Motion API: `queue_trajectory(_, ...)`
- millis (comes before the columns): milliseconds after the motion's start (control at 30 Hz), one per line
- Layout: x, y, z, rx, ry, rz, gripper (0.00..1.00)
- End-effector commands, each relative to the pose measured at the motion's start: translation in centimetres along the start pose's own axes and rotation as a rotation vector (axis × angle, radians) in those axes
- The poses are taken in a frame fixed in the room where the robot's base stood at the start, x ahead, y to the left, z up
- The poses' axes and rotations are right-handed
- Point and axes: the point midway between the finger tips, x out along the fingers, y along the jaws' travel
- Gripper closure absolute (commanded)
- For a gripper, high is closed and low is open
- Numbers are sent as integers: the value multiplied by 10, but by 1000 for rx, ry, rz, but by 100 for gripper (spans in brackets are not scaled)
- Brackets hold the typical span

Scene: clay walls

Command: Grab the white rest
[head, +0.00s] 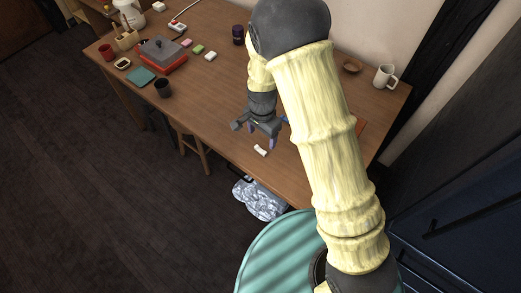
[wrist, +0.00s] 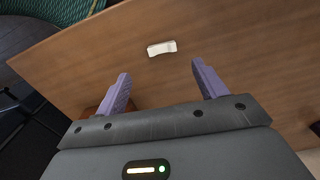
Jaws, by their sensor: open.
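The white rest (head: 261,150) is a small white piece lying on the wooden table (head: 215,90) near its front edge. It also shows in the wrist view (wrist: 162,48), ahead of the fingertips and roughly between them, with bare table around it. My gripper (head: 260,142) is open and empty. In the head view it hangs above the table just behind the rest. In the wrist view its two purple fingers (wrist: 160,80) are spread apart, and neither touches the rest.
A white mug (head: 385,77) and a small brown bowl (head: 351,66) stand at the right. A patterned bag (head: 260,199) is below the front edge.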

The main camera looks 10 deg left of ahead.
Motion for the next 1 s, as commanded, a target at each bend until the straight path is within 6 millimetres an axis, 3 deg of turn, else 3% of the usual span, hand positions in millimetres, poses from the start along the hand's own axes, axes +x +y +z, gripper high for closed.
queue_trajectory(200, 25, 0, 0, 0, -1, 0, 29)
queue_trajectory(633, 32, -1, 0, 0, 0, 1, 29)
queue_trajectory(1000, 76, -4, -2, 1, 0, 1, 29)
